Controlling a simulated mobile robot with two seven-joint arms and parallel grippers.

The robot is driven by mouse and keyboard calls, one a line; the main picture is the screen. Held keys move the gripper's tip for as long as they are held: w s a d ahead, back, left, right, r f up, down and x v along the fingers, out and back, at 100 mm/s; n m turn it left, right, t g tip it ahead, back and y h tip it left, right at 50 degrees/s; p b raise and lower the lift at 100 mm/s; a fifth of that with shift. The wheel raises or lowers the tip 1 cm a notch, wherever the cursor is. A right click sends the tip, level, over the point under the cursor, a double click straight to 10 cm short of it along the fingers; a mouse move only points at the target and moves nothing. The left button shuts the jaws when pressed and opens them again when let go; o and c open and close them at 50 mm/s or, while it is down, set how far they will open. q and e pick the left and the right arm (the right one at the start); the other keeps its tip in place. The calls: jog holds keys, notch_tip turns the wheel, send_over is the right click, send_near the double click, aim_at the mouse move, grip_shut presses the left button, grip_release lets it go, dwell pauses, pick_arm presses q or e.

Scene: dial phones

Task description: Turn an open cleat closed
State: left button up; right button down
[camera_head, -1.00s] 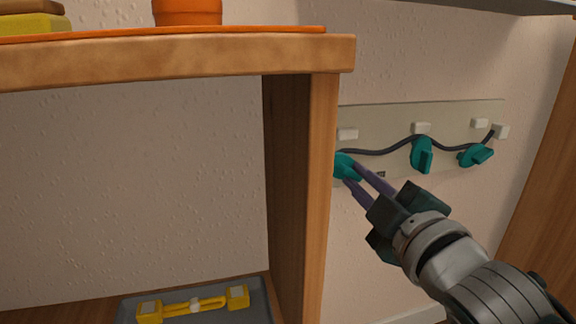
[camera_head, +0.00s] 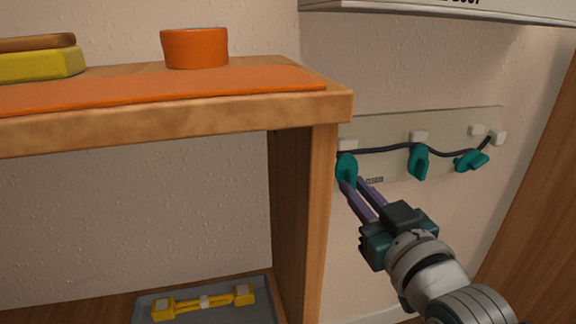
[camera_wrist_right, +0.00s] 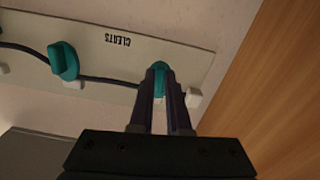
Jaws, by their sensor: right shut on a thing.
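A pale board (camera_head: 448,125) on the wall bears three teal cleats with a dark cord running along them. The left cleat (camera_head: 346,165) stands nearly upright beside the shelf's side panel. The middle cleat (camera_head: 418,162) is also near upright, and the right cleat (camera_head: 471,161) lies slanted, closer to level. My right gripper (camera_head: 353,186) is shut on the lower part of the left cleat. In the right wrist view the fingers (camera_wrist_right: 158,75) cover most of that cleat, and the middle cleat (camera_wrist_right: 63,61) shows to the left. My left gripper is not in view.
A wooden shelf unit (camera_head: 322,200) stands close left of the held cleat. An orange pot (camera_head: 194,48) stands on its top, and a grey tray (camera_head: 262,310) holds a yellow part below. A sign or ledge (camera_head: 430,10) hangs above the board.

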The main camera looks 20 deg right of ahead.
jog(key=shift+m, duration=0.6)
jog(key=shift+f+m, duration=0.1)
jog(key=shift+m, duration=0.2)
jog(key=c, duration=0.9)
grip_release()
jog(key=shift+p, duration=0.3)
jog(key=s+p, duration=0.1)
jog(key=s, duration=0.2)
jog(key=s+p, duration=0.1)
jog(key=s, duration=0.2)
jog(key=s+p, duration=0.2)
jog(key=s, duration=0.2)
jog(key=shift+a, duration=0.3)
